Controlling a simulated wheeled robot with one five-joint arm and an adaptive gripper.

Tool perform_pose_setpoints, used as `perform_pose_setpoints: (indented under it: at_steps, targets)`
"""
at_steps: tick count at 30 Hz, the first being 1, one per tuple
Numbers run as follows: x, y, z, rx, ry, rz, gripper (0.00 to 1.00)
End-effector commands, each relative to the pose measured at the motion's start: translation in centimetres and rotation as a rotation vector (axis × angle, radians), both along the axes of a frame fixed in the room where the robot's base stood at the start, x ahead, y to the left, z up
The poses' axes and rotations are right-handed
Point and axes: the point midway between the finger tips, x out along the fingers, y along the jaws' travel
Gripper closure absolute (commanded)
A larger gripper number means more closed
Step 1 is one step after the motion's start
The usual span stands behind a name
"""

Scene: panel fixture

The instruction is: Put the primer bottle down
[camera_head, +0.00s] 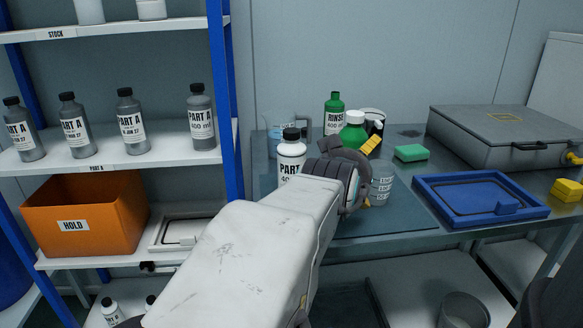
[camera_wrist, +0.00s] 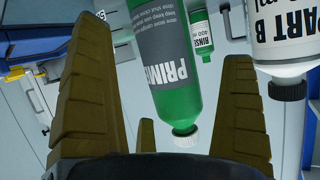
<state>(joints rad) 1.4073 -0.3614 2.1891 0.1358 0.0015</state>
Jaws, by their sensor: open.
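The primer bottle (camera_wrist: 176,70) is green with a grey label and a pale cap. My gripper is open. In the head view a green bottle top (camera_head: 352,134), which looks like the primer bottle, shows beyond my wrist.
A white Part B bottle (camera_wrist: 288,35) with a black cap stands close by, also left of my wrist in the head view (camera_head: 291,158). A green rinse bottle (camera_head: 334,115) is behind.

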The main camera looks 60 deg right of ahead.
Motion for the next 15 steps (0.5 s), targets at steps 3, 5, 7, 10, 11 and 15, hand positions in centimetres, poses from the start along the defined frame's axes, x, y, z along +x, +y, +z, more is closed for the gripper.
perform_pose_setpoints:
  at_steps: [3,5,7,10,11,15]
  targets:
    - [0.1,-0.7,-0.6,0.001,0.001,-0.001,0.0]
    - [0.1,-1.2,-0.9,0.001,0.001,-0.002,0.0]
    - [0.1,-2.0,-1.6,0.003,0.002,-0.004,0.0]
    - [0.2,-3.2,-2.2,0.0,0.002,-0.006,0.0]
    - [0.3,-3.4,-2.4,0.0,0.002,-0.006,0.0]
    - [0.4,-4.3,-2.6,-0.001,0.002,-0.006,0.0]
